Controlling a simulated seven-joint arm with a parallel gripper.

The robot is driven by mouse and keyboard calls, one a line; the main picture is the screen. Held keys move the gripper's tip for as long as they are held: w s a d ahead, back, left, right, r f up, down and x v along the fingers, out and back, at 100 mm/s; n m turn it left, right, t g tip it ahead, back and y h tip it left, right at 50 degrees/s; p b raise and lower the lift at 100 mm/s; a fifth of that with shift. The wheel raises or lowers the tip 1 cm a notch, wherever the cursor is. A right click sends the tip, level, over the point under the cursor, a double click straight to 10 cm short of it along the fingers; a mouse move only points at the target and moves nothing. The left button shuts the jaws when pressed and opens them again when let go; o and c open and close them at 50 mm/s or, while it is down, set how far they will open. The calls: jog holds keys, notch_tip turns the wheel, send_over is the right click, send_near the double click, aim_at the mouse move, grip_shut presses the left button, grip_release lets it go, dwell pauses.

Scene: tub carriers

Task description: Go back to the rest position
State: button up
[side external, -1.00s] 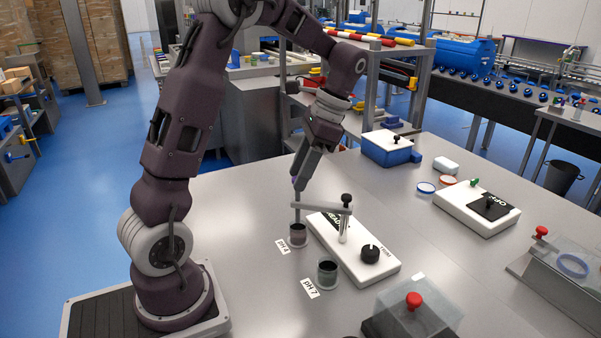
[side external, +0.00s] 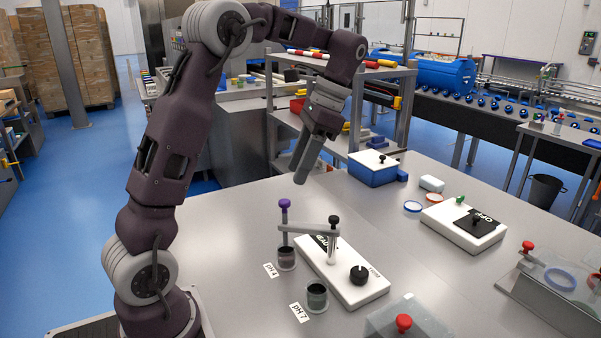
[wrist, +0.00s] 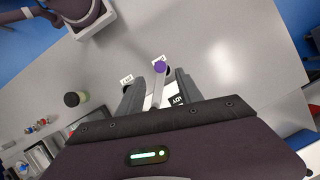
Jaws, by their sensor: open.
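My gripper (side external: 304,176) is open and empty, raised above the table, above and slightly right of the purple knob (side external: 284,204) in the side view. The knob tops a probe held by a grey swing arm (side external: 308,229) on the white pH meter (side external: 343,273). The probe stands upright over the pH 4 cup (side external: 286,260), its lower end seeming to go into it. In the wrist view the purple knob (wrist: 160,67) shows between the two spread fingers of my gripper (wrist: 155,82), apart from them.
The pH 7 cup (side external: 317,296) stands in front of the pH 4 cup. A blue box with a white lid (side external: 373,170), a white device marked OFF (side external: 464,226) and a clear red-knobbed cover (side external: 410,318) stand to the right. A shelf rack (side external: 340,110) stands behind. The table's left part is clear.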

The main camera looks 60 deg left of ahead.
jog(key=s+d+r+n+t, duration=0.1)
jog(key=s+d+r+t, duration=0.35)
jog(key=s+d, duration=0.4)
jog(key=s+d+f+n+t+h, duration=0.1)
jog(key=s+d+f+n+t, duration=0.1)
jog(key=s+d+f+t, duration=0.2)
jog(key=s+d+t, duration=0.1)
jog(key=s+d, duration=0.2)
jog(key=s, duration=0.1)
jog(key=shift+s+f, duration=0.2)
jog(key=shift+f, duration=0.15)
